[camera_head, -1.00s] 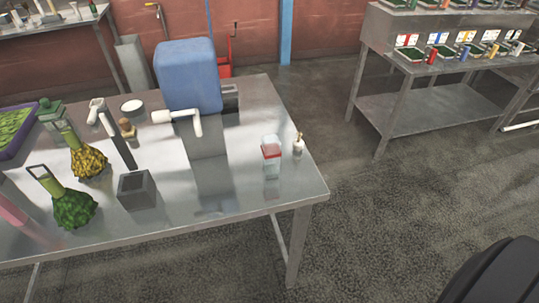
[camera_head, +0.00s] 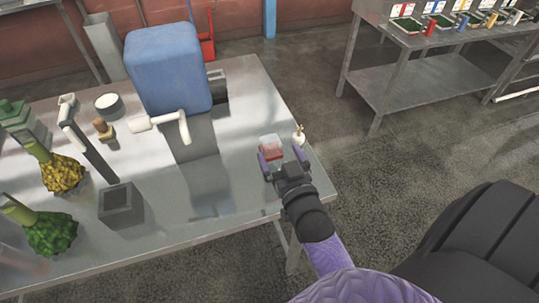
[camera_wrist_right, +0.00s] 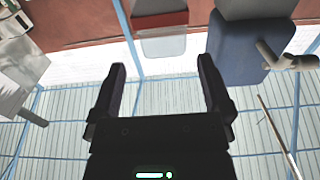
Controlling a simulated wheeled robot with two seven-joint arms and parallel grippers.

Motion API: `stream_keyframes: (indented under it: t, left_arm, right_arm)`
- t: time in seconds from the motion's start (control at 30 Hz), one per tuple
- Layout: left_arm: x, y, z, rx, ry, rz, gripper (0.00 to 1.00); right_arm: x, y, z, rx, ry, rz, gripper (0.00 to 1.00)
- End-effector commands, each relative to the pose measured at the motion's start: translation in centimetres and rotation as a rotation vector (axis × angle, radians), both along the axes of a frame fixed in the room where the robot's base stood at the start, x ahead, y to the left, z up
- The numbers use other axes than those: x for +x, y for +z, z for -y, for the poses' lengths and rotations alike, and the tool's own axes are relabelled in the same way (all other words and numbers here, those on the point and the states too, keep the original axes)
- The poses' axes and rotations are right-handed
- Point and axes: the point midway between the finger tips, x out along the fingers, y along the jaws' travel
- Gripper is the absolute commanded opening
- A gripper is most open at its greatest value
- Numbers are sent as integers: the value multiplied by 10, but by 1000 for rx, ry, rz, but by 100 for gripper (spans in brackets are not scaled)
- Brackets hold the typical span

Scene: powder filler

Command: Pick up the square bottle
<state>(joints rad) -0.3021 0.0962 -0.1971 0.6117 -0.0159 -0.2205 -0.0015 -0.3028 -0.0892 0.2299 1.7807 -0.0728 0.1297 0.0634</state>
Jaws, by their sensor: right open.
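The square bottle (camera_head: 270,143) is clear with a red band and stands near the right end of the metal table. My right gripper (camera_head: 283,161) is open and empty, low over the table's right end, just on the near side of the bottle. The gripper partly hides the bottle's lower part. In the right wrist view the bottle (camera_wrist_right: 162,42) lies ahead of the open fingertips (camera_wrist_right: 161,64), roughly centred between them, with no visible contact. My left gripper is in neither view.
A small white bottle (camera_head: 299,134) stands close by the right finger. A large blue container (camera_head: 168,70) with a white spout (camera_head: 163,124) stands behind left. The table (camera_head: 235,190) between is clear.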

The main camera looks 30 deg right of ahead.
Motion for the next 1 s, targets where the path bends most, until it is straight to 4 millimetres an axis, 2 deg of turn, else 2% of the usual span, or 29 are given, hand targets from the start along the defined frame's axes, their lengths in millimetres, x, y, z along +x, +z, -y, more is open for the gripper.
stream_keyframes:
  t: [0.1,0.23,0.5,0.9,0.97,1.0]
  left_arm:
    - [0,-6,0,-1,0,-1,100]
    - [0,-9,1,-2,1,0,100]
    - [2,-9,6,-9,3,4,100]
    - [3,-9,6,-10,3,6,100]
    - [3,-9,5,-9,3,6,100]
    - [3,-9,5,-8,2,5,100]
  right_arm:
    - [25,-4,2,1,0,2,100]
    - [46,-4,7,-1,0,0,100]
    - [51,-4,8,-1,0,-2,98]
    - [51,-4,7,1,1,-3,13]
    - [51,-4,7,1,1,-3,0]
    - [51,-4,7,1,1,-3,0]
